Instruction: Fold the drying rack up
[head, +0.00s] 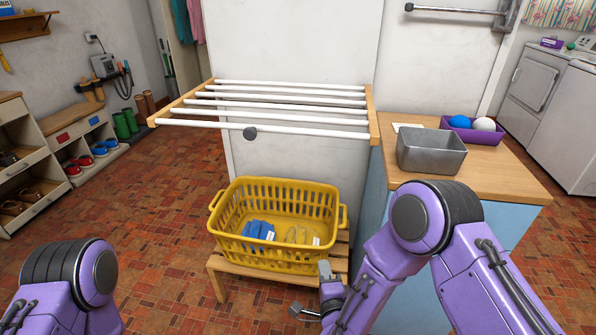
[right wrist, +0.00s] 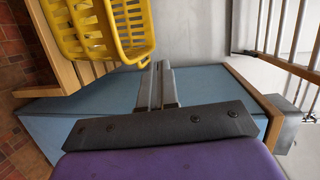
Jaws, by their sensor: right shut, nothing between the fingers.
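The drying rack (head: 290,130) has white rods between two wooden side rails. In the head view it stands out level from the white wall panel, unfolded, with a dark round knob (head: 250,133) at its front rod. Its rods also show in shadow at the upper right of the right wrist view (right wrist: 284,66). My right gripper (head: 325,269) is low, below the rack and by the front right of the yellow basket. Its two fingers are together and empty in the right wrist view (right wrist: 156,86). My left gripper is out of view; only part of that arm shows.
A yellow basket (head: 227,243) with a few items sits on a low wooden bench (head: 220,285) under the rack. A blue cabinet (head: 480,245) at the right holds a metal tub (head: 430,155) and a purple bin (head: 497,135) with balls. Shoe shelves stand left.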

